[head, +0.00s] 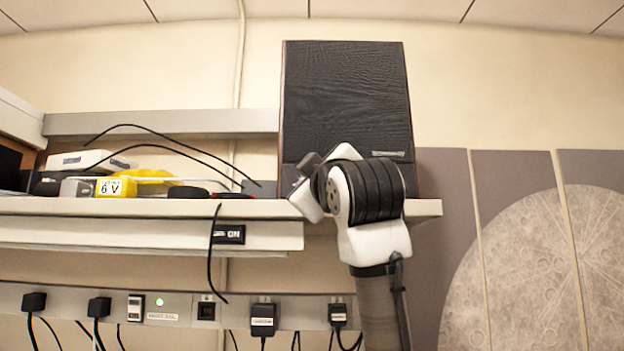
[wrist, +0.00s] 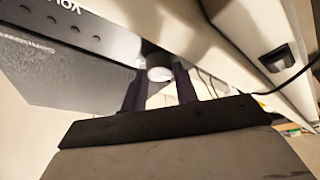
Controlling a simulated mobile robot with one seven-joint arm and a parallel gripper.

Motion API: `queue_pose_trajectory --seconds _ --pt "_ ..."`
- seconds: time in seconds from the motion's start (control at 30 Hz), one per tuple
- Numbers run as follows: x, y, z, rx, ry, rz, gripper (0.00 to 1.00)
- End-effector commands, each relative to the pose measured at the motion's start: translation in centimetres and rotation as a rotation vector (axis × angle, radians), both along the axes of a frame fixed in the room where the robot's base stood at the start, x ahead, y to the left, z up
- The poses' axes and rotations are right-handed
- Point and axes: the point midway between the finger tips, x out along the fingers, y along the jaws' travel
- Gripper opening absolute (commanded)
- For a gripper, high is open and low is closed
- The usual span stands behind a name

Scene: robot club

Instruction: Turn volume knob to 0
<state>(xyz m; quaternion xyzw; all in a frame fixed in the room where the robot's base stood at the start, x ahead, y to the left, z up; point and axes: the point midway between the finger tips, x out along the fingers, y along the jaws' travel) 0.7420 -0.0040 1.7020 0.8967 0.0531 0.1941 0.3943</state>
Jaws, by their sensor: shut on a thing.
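The volume knob (wrist: 159,66) is a small pale round knob on the lower front strip of the speaker, seen in the wrist view. Part of a "VOLU…" label shows on the strip, at the top left of that view. My gripper (wrist: 161,76) has its two dark fingers on either side of the knob and is shut on it. The black speaker (head: 345,100) stands upright on the shelf in the head view. There, my wrist covers its lower front, and the knob and fingertips are hidden. The knob's pointer and setting cannot be read.
The shelf (head: 130,207) holds a yellow 6 V battery (head: 116,188), a white box (head: 88,160) and black cables left of the speaker. An ON switch (head: 229,234) is under the shelf edge. A power strip (head: 180,305) with several plugs runs below.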

Motion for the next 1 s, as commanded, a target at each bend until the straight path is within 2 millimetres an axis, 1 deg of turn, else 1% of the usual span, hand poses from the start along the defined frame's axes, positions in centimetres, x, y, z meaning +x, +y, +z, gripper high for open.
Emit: queue_pose_trajectory --seconds 0.2,0.63,0.67,0.8,1.0 --pt "0.02 -0.11 0.15 -0.043 -0.003 -0.002 0.07" --pt "0.03 -0.12 0.17 -0.05 -0.004 -0.003 0.07" --pt "0.02 -0.12 0.16 -0.05 -0.004 -0.003 0.32" --pt "0.03 -0.1 0.13 -0.05 -0.003 -0.002 0.5" --pt "0.02 -0.06 0.08 -0.049 -0.001 -0.001 0.51"
